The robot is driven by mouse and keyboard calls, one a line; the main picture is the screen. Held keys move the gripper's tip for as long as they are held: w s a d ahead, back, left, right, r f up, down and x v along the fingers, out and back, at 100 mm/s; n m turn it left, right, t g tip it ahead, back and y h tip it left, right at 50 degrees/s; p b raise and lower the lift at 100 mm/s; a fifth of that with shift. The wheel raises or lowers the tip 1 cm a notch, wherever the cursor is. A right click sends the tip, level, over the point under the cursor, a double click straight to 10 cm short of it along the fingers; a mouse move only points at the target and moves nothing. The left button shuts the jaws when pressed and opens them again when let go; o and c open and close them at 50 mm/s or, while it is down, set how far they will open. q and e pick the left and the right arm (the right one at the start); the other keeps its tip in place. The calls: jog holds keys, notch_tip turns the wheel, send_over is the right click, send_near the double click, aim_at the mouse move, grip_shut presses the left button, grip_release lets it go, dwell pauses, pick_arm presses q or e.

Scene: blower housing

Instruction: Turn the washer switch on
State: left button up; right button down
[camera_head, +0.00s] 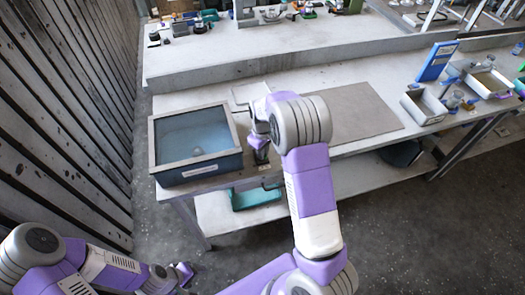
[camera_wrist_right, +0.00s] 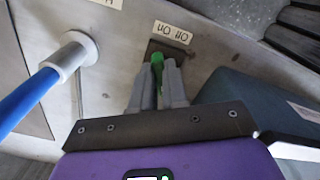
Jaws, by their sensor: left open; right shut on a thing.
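The washer (camera_head: 160,172) is a dark blue-grey box with a blue, glass-like top at the left end of the bench. The green washer switch (camera_wrist_right: 157,62) sits on a dark plate in a grey metal panel, below a white label (camera_wrist_right: 172,32) whose ON/OFF lettering reads upside down. My right gripper (camera_wrist_right: 160,72) is shut on the switch, with its grey fingers either side of it. In the head view my right gripper (camera_head: 261,155) is beside the washer's right side, and the switch is hidden. My left gripper (camera_head: 184,273) is open, low at the lower left, away from the bench.
A blue rod with a pale collar (camera_wrist_right: 70,54) stands left of the switch in the wrist view. A grey mat (camera_head: 350,112) lies on the bench, with metal trays (camera_head: 424,106) further right. A teal bin (camera_head: 256,196) is on the lower shelf. A plank wall is at the left.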

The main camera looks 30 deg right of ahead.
jog(key=m+p, duration=0.2)
jog(key=m, duration=0.3)
jog(key=shift+a+r+m, duration=0.1)
jog(key=shift+a+m, duration=0.05)
jog(key=shift+m, duration=0.15)
jog(key=m+p, duration=0.2)
jog(key=m, duration=0.4)
jog(key=shift+w+a, duration=0.1)
jog(key=shift+a, duration=0.05)
jog(key=shift+m, duration=0.3)
jog(key=c, duration=1.1)
grip_release()
jog(key=shift+c, duration=0.2)
notch_tip(320, 180, up, 8)
jog(key=shift+f+p, duration=0.25)
jog(key=shift+p, duration=0.05)
